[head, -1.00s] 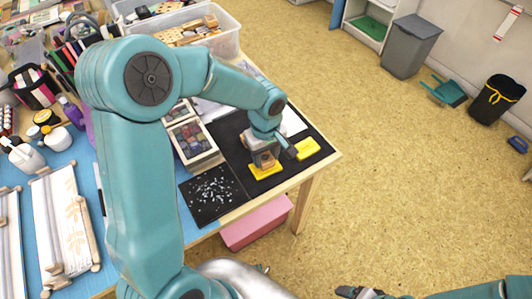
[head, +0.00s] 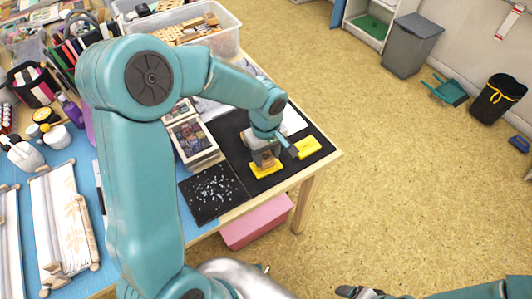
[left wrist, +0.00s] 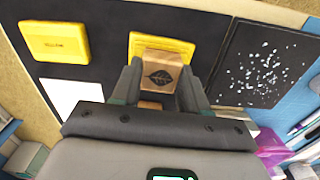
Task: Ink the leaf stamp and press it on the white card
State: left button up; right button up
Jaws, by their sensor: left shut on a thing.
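The leaf stamp (left wrist: 161,77) is a small wooden block with a dark leaf on its top. My left gripper (head: 264,152) is shut on it, a finger on each side in the left wrist view. The stamp stands upright over the yellow inkpad (left wrist: 160,46), partly covering it; I cannot tell if they touch. The inkpad also shows beneath the stamp in the head view (head: 262,173). The white card (left wrist: 71,98) lies flat on the black mat, partly hidden by the arm in the head view (head: 293,122). My right gripper (head: 360,292) is low at the bottom edge, away from the table.
A yellow piece (left wrist: 55,42), with lettering, lies on the black mat (head: 325,141) beside the inkpad. A black speckled sheet (head: 212,192) and boxes of coloured pads (head: 191,139) are close by. The table's wooden edge (head: 320,172) is near.

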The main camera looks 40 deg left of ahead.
aim_at(266, 157)
pick_arm(q)
jog(key=shift+f+b, duration=0.3)
jog(key=shift+b, duration=0.1)
dwell(1.5)
jog(key=shift+r, duration=0.15)
jog(key=shift+r, duration=0.5)
jog(key=shift+p, duration=0.3)
jog(key=shift+r+p, duration=1.85)
jog(key=shift+r, duration=1)
jog(key=shift+f, duration=0.1)
